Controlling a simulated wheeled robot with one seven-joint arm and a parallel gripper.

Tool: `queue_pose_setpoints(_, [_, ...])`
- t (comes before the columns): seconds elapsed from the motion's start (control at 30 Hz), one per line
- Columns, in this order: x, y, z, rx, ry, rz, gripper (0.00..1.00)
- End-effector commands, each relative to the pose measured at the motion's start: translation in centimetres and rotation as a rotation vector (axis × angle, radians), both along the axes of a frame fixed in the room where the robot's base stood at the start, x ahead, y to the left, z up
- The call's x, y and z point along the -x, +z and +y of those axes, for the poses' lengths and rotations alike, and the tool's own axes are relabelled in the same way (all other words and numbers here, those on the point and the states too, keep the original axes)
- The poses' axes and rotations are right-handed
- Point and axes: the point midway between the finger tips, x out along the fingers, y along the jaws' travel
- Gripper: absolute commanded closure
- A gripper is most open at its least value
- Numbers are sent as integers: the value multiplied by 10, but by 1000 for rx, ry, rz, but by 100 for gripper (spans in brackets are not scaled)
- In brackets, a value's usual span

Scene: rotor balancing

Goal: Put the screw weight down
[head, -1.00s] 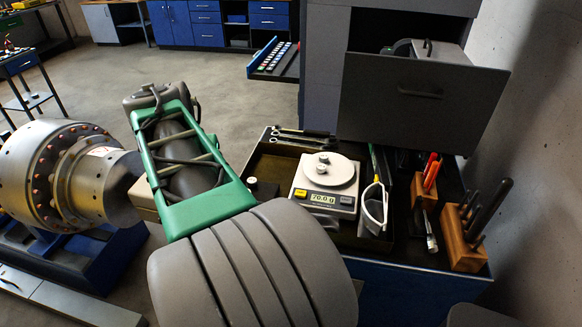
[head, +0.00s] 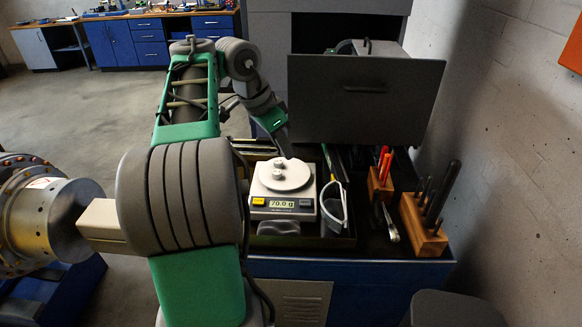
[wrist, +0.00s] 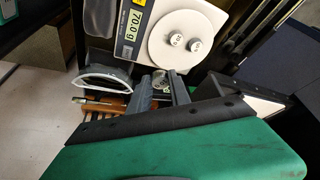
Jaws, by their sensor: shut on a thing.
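My gripper (wrist: 163,92) is shut on a small round metal screw weight (wrist: 161,80) with a label on its face. In the head view my gripper (head: 287,150) points down just behind the scale; the held weight cannot be made out there. The scale (head: 258,212) has a round white pan (head: 298,181) and reads 70.0 g. It also shows in the wrist view (wrist: 127,45). Two labelled weights, one at the left (wrist: 176,40) and one at the right (wrist: 195,45), stand on the pan. The held weight appears apart from the pan.
Safety glasses (head: 333,205) lie right of the scale. Farther right are a wooden block with red-handled tools (head: 380,190) and a wooden block with dark tools (head: 424,238). A large metal rotor (head: 60,215) is at left.

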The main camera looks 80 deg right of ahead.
Motion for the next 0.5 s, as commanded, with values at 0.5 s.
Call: queue_pose_setpoints(0.5, [9, -88, -63, -2, 3, 0, 100])
